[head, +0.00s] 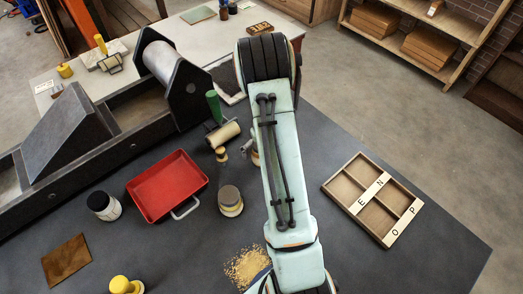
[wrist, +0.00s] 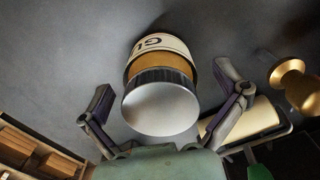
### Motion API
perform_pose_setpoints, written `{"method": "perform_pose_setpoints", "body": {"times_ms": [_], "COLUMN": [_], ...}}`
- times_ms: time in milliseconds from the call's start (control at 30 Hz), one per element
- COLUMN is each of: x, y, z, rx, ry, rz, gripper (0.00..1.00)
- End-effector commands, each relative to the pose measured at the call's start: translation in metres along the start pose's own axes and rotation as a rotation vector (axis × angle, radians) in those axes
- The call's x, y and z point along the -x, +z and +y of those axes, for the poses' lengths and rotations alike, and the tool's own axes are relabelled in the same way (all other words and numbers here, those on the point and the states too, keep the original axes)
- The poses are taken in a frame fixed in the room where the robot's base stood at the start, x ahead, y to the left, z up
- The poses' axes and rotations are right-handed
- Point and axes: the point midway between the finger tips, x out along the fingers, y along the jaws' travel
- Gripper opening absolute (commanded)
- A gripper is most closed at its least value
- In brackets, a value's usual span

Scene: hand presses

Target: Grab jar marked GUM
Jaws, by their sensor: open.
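A jar (wrist: 160,85) with a silver lid, amber contents and a cream label fills the middle of the wrist view. Its label shows a G and part of another letter; the rest curves out of sight. My gripper (wrist: 164,88) is open, with one finger on each side of the jar and visible gaps between. In the head view my arm hides most of what seems to be this jar (head: 255,157). Another jar (head: 230,201) with a grey lid stands left of my arm, its label unreadable.
A red tray (head: 168,186) is farther left. A wooden letter case (head: 372,198) lies right, past clear tabletop.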

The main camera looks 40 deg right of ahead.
Motion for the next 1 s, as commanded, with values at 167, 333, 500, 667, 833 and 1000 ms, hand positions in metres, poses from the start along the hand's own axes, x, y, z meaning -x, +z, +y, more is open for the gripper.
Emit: {"method": "perform_pose_setpoints", "body": {"times_ms": [167, 333, 500, 667, 833, 1000], "x": [0.0, 0.0, 0.0, 0.0, 0.009, 0.038], "y": [0.0, 0.0, 0.0, 0.0, 0.0, 0.003], "z": [0.0, 0.0, 0.0, 0.0, 0.0, -0.001], "rx": [0.0, 0.0, 0.0, 0.0, 0.0, 0.0], "ry": [0.0, 0.0, 0.0, 0.0, 0.0, 0.0], "rz": [0.0, 0.0, 0.0, 0.0, 0.001, 0.004], "gripper": [0.91, 0.37, 0.25, 0.25, 0.25, 0.25]}}
